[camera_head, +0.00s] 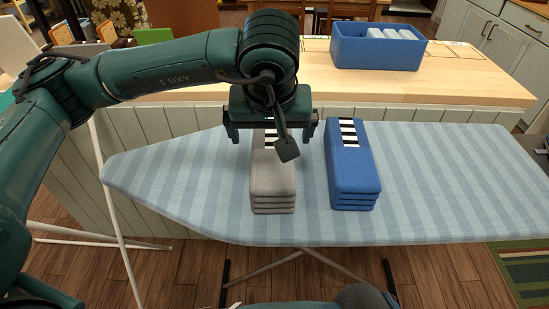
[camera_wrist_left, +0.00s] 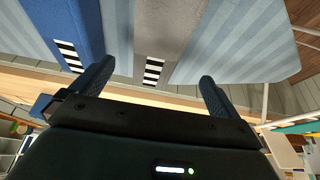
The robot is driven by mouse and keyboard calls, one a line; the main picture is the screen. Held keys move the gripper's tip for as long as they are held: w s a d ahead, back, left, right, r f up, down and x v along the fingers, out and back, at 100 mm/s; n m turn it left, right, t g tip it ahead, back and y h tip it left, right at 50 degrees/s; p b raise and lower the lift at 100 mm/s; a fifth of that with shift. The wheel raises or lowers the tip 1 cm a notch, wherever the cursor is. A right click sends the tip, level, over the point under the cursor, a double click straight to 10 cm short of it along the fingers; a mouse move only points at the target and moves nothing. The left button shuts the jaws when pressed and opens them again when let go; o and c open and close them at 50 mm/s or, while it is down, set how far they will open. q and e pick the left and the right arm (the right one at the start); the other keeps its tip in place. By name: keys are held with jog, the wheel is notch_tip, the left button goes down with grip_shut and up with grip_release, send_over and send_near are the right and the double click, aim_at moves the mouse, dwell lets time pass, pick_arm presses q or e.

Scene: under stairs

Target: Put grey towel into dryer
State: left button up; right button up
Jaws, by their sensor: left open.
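A folded grey towel (camera_head: 273,182) lies on a striped blue ironing board, partly hidden at its far end by my left gripper. My left gripper (camera_head: 272,136) is open above the far end of the grey towel, pointing down. In the left wrist view the grey towel (camera_wrist_left: 168,30), with its black-and-white striped tag, lies between the two open fingers (camera_wrist_left: 157,85). The fingers appear apart from it. A folded blue towel (camera_head: 352,172) with a similar tag lies to the right of the grey one. No dryer is in view. My right gripper is not in view.
The ironing board (camera_head: 450,180) has free room on both sides of the towels. Behind it is a wooden counter (camera_head: 470,85) bearing a blue bin (camera_head: 378,52) with white rolled items. A chair-like wooden frame stands farther back.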

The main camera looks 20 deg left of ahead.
aim_at(271, 154)
pick_arm(q)
jog(key=x, duration=0.6)
jog(key=shift+w+f, duration=0.1)
jog(key=shift+f, duration=0.3)
jog(key=shift+p+x, duration=0.8)
jog(key=shift+x, duration=1.9)
jog(key=shift+w+d, duration=0.15)
jog(key=shift+r, duration=0.1)
jog(key=c, duration=1.1)
jog(key=shift+c, duration=0.2)
notch_tip(271, 154, up, 10)
jog(key=shift+b, duration=0.5)
jog(key=o, duration=0.6)
jog(key=shift+c, duration=0.2)
jog(key=c, duration=0.9)
